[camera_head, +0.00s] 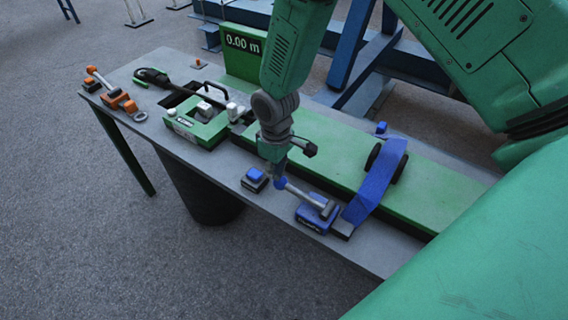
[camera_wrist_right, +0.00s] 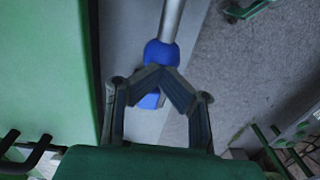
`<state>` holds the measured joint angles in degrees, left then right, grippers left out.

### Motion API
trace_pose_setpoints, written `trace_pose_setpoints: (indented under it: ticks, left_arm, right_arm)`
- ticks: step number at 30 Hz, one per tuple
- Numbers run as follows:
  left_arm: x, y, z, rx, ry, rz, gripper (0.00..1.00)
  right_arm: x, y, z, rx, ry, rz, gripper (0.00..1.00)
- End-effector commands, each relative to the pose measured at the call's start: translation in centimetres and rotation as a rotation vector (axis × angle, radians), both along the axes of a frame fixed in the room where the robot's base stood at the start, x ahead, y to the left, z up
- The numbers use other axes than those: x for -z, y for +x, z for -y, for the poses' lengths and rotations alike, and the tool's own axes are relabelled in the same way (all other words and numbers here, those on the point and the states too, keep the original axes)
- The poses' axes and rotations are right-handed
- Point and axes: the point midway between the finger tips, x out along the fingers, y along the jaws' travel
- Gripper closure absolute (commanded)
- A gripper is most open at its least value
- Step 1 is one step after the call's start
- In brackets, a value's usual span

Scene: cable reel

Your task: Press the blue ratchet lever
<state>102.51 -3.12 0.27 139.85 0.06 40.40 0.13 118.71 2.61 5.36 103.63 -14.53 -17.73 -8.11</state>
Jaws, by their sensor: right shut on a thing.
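The blue ratchet lever is a grey metal rod (camera_head: 304,194) rising at a slant from a blue base block (camera_head: 313,218) near the front edge of the bench. Its free end carries a round blue knob (camera_head: 281,183), which also shows in the right wrist view (camera_wrist_right: 161,53). My right gripper (camera_head: 279,174) reaches down from above, with its fingertips shut on the blue knob. In the right wrist view its two fingers (camera_wrist_right: 161,70) meet at the knob, and the rod runs away from them. My left gripper is out of view.
A small block with a blue top (camera_head: 254,178) sits just left of the knob. A blue strap (camera_head: 375,185) lies right of the base. An orange lever (camera_head: 100,78), a green box (camera_head: 197,125) and a "0.00 m" display (camera_head: 242,43) stand farther left.

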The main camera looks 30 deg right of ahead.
Motion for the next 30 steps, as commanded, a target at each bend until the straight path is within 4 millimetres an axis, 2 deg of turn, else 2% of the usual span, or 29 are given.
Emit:
trace_pose_setpoints:
  ticks: [9, 12, 18, 21, 30]
  left_arm:
    - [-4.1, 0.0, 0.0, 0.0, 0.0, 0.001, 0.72]
    - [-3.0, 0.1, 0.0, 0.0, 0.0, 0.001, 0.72]
    - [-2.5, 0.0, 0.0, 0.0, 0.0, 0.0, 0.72]
    - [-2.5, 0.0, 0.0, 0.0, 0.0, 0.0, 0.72]
    - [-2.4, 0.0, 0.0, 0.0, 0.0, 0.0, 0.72]
  right_arm:
    - [-5.0, 0.1, -0.2, 0.002, 0.0, 0.005, 1.0]
    - [-7.0, 0.6, -0.2, 0.003, 0.0, 0.008, 1.0]
    - [-11.0, 1.3, -0.4, 0.002, 0.0, 0.006, 1.0]
    - [-12.4, 1.6, -0.5, 0.001, 0.0, 0.005, 1.0]
    - [-13.7, 1.8, -0.5, 0.002, 0.0, 0.002, 1.0]
